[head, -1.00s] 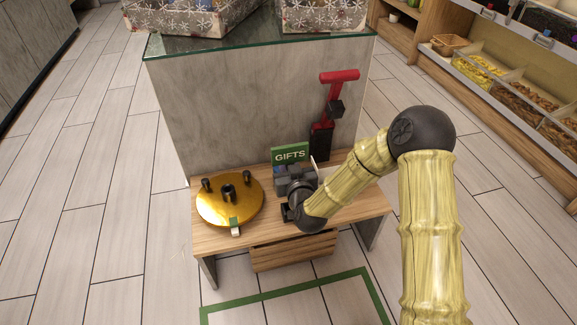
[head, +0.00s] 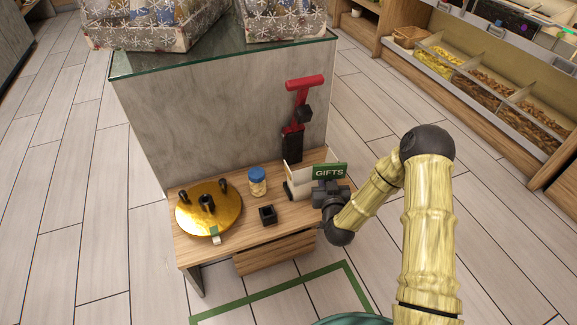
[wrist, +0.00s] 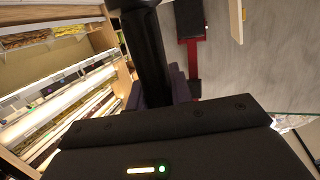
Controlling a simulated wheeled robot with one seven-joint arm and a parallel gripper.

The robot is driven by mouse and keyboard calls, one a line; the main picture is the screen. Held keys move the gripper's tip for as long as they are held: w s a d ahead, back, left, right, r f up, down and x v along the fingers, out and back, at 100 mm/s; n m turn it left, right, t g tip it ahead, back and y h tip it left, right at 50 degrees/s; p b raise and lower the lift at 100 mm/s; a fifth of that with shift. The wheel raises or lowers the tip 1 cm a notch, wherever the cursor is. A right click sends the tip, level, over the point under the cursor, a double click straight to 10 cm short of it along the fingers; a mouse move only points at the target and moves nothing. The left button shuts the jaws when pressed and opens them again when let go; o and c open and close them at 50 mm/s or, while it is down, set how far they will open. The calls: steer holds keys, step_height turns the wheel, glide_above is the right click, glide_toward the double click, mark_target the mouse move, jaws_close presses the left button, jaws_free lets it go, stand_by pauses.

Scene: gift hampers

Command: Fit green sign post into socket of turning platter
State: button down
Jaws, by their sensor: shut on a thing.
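The green sign (head: 329,171) reads "GIFTS" and stands above my gripper (head: 329,192) at the right end of the wooden bench. My gripper is shut on its post, which is mostly hidden in the head view. In the wrist view a dark post (wrist: 150,55) rises from the jaws. The gold turning platter (head: 222,218) lies at the left end of the bench, well apart from my gripper. It has a dark socket (head: 207,203) at its middle and dark pegs near its rim. A green and white tag (head: 215,235) is at its front edge.
A small black square holder (head: 267,215) and a blue-lidded jar (head: 257,182) stand between platter and gripper. A white box (head: 300,184) is beside my gripper. A red-handled tool (head: 298,115) stands behind. A grey counter (head: 220,110) backs the bench (head: 240,240).

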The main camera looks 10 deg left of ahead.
steer(key=s+d+f+m+h+p, duration=0.1)
steer(key=d+f+h, duration=0.1)
steer(key=d, duration=0.5)
steer(key=s+d+f+m+h+p, duration=0.1)
steer(key=d+f+h, duration=0.1)
steer(key=d, duration=0.6)
steer(key=shift+s+m+p, duration=0.4)
steer(key=shift+d, duration=0.2)
